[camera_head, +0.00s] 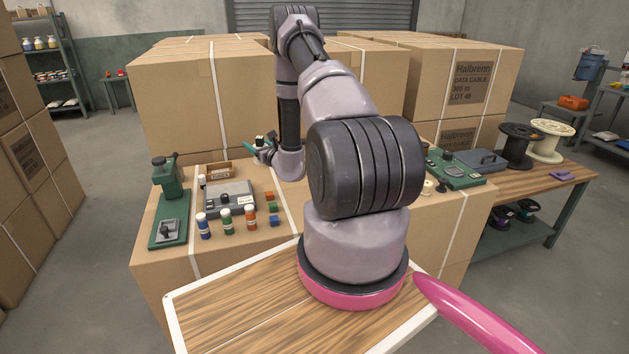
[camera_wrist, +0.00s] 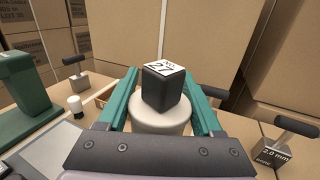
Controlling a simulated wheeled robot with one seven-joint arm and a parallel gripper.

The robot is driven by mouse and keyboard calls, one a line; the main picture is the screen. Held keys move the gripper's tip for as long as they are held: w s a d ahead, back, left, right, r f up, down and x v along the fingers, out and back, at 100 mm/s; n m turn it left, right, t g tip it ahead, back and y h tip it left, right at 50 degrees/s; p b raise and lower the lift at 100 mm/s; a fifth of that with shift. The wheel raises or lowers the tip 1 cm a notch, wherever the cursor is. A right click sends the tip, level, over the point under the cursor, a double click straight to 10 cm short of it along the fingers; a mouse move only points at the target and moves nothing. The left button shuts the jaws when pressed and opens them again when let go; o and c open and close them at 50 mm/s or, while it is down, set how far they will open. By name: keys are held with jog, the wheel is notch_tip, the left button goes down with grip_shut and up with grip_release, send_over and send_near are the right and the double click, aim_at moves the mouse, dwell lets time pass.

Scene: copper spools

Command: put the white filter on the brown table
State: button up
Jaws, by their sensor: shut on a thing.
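My gripper's two teal fingers (camera_wrist: 158,95) close around a round white piece, which I take as the white filter (camera_wrist: 160,122). A dark block with a white marked top (camera_wrist: 165,90) covers part of it and appears to rest on it. In the head view my gripper (camera_head: 262,145) is small, partly hidden by my arm, above the far part of the carton work surface. The brown table (camera_head: 500,205), wood-topped with dark legs, stands at the right, away from my gripper.
A black spool (camera_head: 517,143) and a cream spool (camera_head: 548,140) stand at the table's back; its front is largely clear. Green device (camera_head: 452,167), green press (camera_head: 170,205), grey box (camera_head: 230,198) and several small bottles stand on the cartons. Tall cartons (camera_head: 205,95) block the back.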

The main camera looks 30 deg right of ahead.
jog(key=f, duration=0.7)
jog(key=d+f, duration=0.1)
jog(key=f, duration=0.2)
jog(key=shift+w+f, duration=0.25)
jog(key=shift+f, duration=0.15)
jog(key=shift+f, duration=0.25)
